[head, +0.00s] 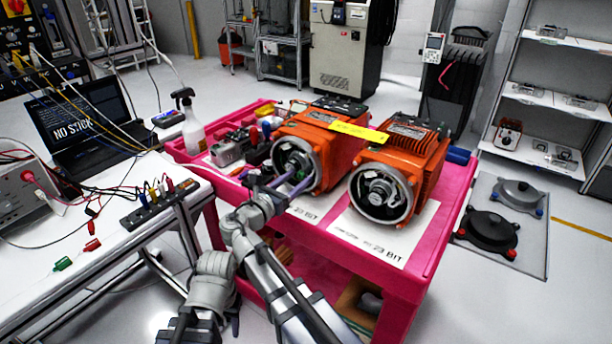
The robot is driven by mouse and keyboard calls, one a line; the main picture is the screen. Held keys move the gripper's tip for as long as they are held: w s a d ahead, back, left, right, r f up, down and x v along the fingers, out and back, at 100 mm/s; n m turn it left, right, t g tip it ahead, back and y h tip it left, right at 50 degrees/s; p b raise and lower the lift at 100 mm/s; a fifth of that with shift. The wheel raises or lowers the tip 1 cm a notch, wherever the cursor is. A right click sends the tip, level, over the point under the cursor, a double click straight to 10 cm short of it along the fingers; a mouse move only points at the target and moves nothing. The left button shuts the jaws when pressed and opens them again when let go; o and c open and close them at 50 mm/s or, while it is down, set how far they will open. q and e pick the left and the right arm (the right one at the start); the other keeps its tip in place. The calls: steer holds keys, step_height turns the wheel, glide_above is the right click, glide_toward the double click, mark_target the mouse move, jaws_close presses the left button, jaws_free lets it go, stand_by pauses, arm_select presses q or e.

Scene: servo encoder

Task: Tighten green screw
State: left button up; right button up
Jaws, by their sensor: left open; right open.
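Two orange servo motors stand side by side on the pink cart, the left one (330,130) and the right one (415,145), their round open ends facing me. I cannot make out a green screw on either. My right gripper (292,186), with purple-grey fingers, is open in front of the left motor's round end. It partly covers that end, and I cannot tell whether it touches. My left gripper is lower left, by the grey arm links in front of the cart; its fingers are hard to separate from the links.
The pink cart (447,225) also holds white paper sheets (382,236) and assorted tools at its left end. A spray bottle (191,128) stands behind. The white bench (95,250) at left carries a laptop (88,118), cables and a green plug (62,263).

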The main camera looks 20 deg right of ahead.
steer(key=shift+a, duration=0.1)
steer(key=shift+c, duration=0.2)
jaws_close()
stand_by(0.4)
